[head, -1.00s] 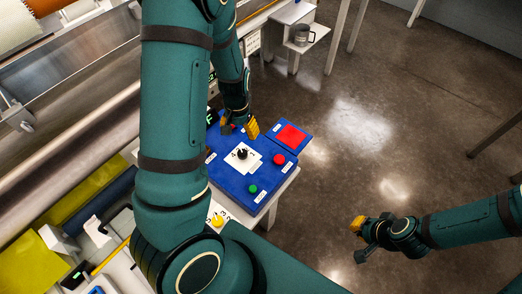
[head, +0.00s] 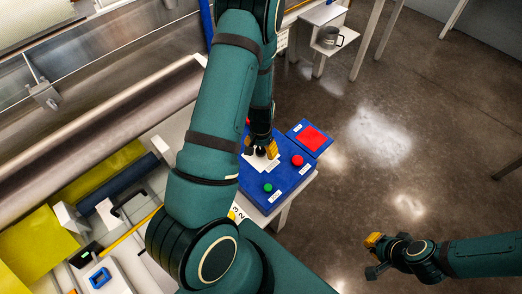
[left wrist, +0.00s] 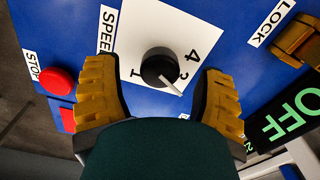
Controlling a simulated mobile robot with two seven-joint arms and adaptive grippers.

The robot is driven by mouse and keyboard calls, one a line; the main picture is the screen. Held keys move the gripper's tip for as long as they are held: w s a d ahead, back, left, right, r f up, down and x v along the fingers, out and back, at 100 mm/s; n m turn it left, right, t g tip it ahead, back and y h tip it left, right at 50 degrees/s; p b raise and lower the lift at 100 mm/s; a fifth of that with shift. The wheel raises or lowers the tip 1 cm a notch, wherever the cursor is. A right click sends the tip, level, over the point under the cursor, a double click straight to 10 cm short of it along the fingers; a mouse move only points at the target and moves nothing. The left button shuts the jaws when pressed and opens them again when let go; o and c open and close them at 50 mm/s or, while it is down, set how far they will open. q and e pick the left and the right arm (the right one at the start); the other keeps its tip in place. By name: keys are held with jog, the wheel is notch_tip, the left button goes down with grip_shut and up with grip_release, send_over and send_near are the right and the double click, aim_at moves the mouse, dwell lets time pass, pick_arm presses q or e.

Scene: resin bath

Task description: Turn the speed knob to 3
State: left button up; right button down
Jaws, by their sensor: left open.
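The speed knob (left wrist: 159,66) is a round black knob with a white pointer line, on a white dial plate (left wrist: 205,35) marked SPEED. The figures 1, 4 and part of a 3 show; the pointer points to the lower right, close to the 3. The exact setting is unclear. My left gripper (left wrist: 160,92) is open, with one yellow finger on each side of the knob and gaps to it. In the head view my left gripper (head: 261,147) is over the dial plate (head: 262,164). My right gripper (head: 374,256) is open and empty over the floor.
The blue panel (head: 285,180) also bears a green button (head: 268,188) and a red stop button (left wrist: 56,81). A LOCK label (left wrist: 272,22) and a green OFF display (left wrist: 292,116) are near my right-hand finger.

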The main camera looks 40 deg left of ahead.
pick_arm(q)
jog(key=shift+f, duration=0.6)
jog(key=c, duration=1.2)
jog(key=shift+n, duration=0.3)
jog(key=o, duration=1.2)
